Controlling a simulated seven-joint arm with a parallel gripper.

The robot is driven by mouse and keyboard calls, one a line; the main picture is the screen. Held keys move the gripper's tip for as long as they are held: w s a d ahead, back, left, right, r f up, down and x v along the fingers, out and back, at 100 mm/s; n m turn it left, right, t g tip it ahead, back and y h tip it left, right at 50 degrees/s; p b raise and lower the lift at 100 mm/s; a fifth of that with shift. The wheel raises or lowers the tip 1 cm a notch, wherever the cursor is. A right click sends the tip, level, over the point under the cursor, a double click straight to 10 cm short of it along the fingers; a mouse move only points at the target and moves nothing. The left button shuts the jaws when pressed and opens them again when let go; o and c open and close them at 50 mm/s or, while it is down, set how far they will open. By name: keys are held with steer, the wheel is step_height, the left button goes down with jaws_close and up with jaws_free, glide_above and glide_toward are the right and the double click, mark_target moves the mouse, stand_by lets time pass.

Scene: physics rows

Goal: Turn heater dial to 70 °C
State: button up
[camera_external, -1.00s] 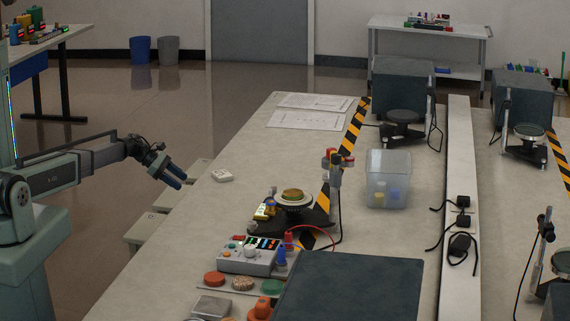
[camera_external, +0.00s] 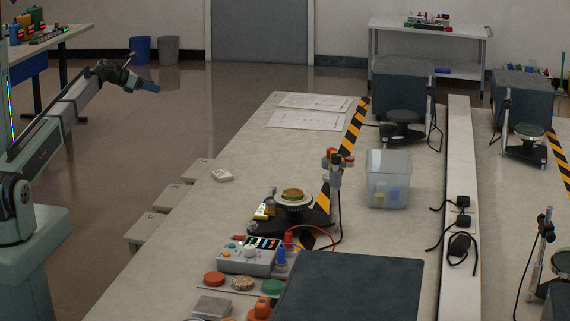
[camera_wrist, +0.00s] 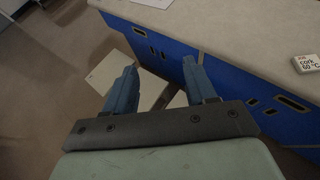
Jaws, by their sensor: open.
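A grey control box (camera_external: 246,256) with coloured buttons and a pale round knob (camera_external: 250,252) stands near the front left edge of the bench. Any markings on the knob are too small to read. Beside it a black-based stand (camera_external: 292,222) carries a round disc. My gripper (camera_external: 150,86) is in the air left of the bench, well apart from the box. In the wrist view my gripper (camera_wrist: 158,80) has its two blue fingers spread and empty, above stools and the bench side. The control box is not in the wrist view.
Round samples (camera_external: 243,283) lie before the box. A dark panel (camera_external: 348,290) and a clear bin (camera_external: 388,180) stand on the bench. Stools (camera_external: 172,197) line its left side.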

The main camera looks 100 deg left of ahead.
steer(key=w+d+m+h, duration=0.2)
steer(key=w+d, duration=0.3)
steer(key=w, duration=0.7)
steer(key=w+d+m+h, duration=0.3)
steer(key=w+d, duration=0.2)
steer(key=w, duration=0.7)
steer(key=w+d+f+m+g+h, duration=0.25)
steer(key=w+d+m, duration=0.25)
steer(key=w+d, duration=1.45)
steer(key=m+g+h, duration=0.1)
steer(key=m+g, duration=0.6)
steer(key=m, duration=0.2)
glide_toward(249, 246)
step_height(249, 246, down, 9)
steer(key=shift+w+a+r, duration=0.1)
steer(key=shift+r, duration=0.05)
steer(key=shift+m, duration=0.3)
jaws_close()
